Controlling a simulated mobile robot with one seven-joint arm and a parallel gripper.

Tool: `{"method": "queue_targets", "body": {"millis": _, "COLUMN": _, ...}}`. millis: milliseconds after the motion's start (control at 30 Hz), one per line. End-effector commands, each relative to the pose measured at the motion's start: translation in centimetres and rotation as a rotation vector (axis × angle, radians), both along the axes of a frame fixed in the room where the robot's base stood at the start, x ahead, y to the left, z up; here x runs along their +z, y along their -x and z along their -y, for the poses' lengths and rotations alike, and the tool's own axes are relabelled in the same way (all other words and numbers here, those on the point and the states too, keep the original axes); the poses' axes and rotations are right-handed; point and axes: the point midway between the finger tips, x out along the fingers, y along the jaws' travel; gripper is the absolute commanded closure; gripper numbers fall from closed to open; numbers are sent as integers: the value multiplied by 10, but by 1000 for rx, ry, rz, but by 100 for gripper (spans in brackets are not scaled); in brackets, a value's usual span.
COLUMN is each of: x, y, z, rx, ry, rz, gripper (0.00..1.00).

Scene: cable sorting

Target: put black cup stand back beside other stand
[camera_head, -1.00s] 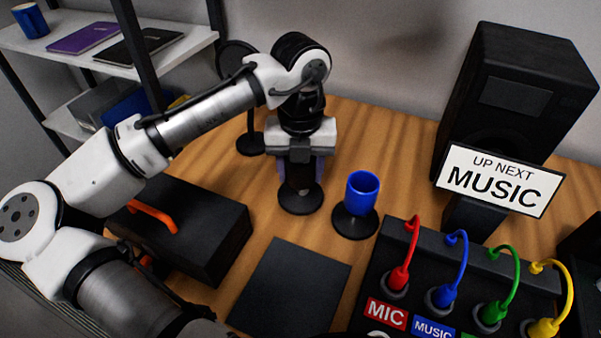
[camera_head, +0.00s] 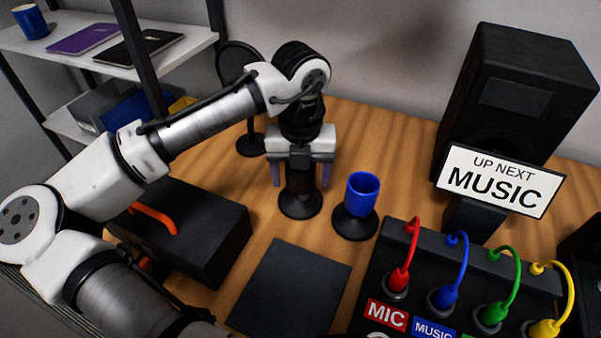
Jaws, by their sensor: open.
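A black cup stand (camera_head: 300,204) with a round base stands upright on the wooden table, and a dark cup-like upper part (camera_head: 299,180) shows above the base. My gripper (camera_head: 300,178) is open over it, pointing down, with one finger on each side and apart from it. The other stand (camera_head: 355,224) is just to the right and holds a blue cup (camera_head: 362,193). A small gap separates the two bases. The top of the black stand is partly hidden by my gripper.
A black mixer (camera_head: 440,280) with red, blue, green and yellow cables is at front right. A "MUSIC" sign (camera_head: 500,180) and a speaker (camera_head: 515,95) stand behind it. A dark mat (camera_head: 290,285) lies in front, a black case (camera_head: 190,225) left, a round black screen (camera_head: 238,68) behind.

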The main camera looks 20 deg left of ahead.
Motion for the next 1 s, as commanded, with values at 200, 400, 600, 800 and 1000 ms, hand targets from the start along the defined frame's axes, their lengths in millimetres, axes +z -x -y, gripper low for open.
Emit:
{"method": "queue_targets", "body": {"millis": 200, "x": 33, "y": -1, "z": 0, "rx": 0, "ry": 2, "rz": 4, "gripper": 29}}
{"method": "queue_targets", "body": {"millis": 400, "x": 78, "y": -1, "z": 0, "rx": -1, "ry": 2, "rz": 3, "gripper": 29}}
{"method": "queue_targets", "body": {"millis": 600, "x": 111, "y": 0, "z": -1, "rx": 1, "ry": -2, "rz": 0, "gripper": 29}}
{"method": "queue_targets", "body": {"millis": 800, "x": 122, "y": 0, "z": -1, "rx": 1, "ry": 0, "rz": 0, "gripper": 29}}
{"method": "queue_targets", "body": {"millis": 1000, "x": 122, "y": 0, "z": 0, "rx": 0, "ry": 0, "rz": 0, "gripper": 29}}
